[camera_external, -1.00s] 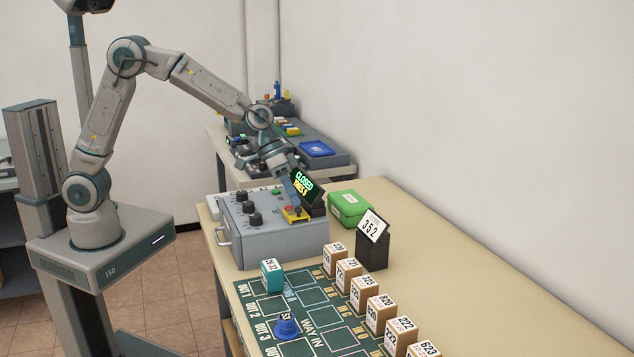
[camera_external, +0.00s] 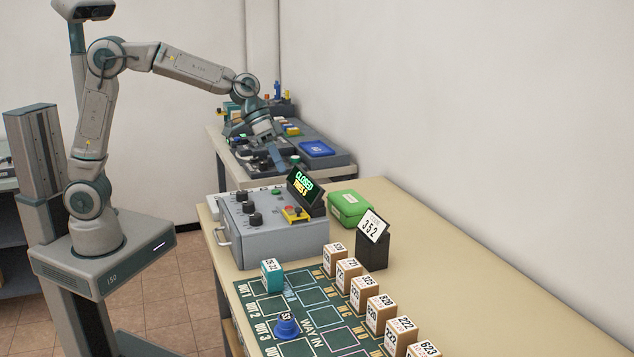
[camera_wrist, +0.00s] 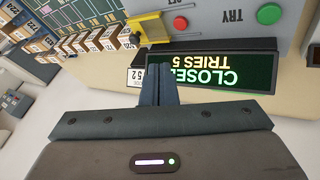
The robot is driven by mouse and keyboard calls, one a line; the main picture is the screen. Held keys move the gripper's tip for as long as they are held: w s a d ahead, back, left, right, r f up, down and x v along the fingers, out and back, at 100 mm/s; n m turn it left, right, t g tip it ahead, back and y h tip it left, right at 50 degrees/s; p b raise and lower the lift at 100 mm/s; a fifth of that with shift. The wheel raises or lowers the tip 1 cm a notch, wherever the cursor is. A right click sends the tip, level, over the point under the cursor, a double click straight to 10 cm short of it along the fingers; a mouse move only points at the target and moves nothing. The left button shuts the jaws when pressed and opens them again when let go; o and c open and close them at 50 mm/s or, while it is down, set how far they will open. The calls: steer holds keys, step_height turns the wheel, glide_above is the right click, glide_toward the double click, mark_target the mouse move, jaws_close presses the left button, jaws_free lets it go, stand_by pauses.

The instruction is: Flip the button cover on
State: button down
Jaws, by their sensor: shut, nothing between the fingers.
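The grey control box (camera_external: 275,240) stands on the table with a yellow button fitting (camera_external: 296,215) on its top right. In the wrist view the yellow fitting (camera_wrist: 148,28) is at top centre, beside a red button (camera_wrist: 180,23). A green button (camera_wrist: 268,14) is further right. A dark display (camera_wrist: 215,73) reads CLOSED, TRIES 5. My gripper (camera_external: 279,165) is shut and empty, raised above and behind the box. Its fingers (camera_wrist: 158,88) partly overlap the display in the wrist view and appear clear of the yellow fitting.
The display (camera_external: 306,188) stands up at the box's back edge. A green box (camera_external: 349,208) and a dark stand with card 352 (camera_external: 372,245) are to the right. A numbered mat (camera_external: 305,320) with several blocks lies in front. Another bench (camera_external: 318,150) is behind.

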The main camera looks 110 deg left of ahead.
steer(key=shift+v, duration=1.7)
steer(key=s+d+f+m+g, duration=0.1)
steer(key=s+d+m, duration=0.1)
steer(key=s+d, duration=0.45)
steer(key=s+d+f+m+g, duration=0.1)
steer(key=s+d, duration=0.2)
steer(key=d, duration=0.6)
steer(key=s+d+f+m, duration=0.1)
steer(key=s+d+f, duration=0.1)
steer(key=s, duration=0.5)
steer(key=s+d+f+m+g+y, duration=0.1)
steer(key=s+d+f+m, duration=0.1)
steer(key=s+d, duration=0.3)
steer(key=shift+s+f+g+y, duration=0.3)
steer(key=shift+s+f, duration=0.55)
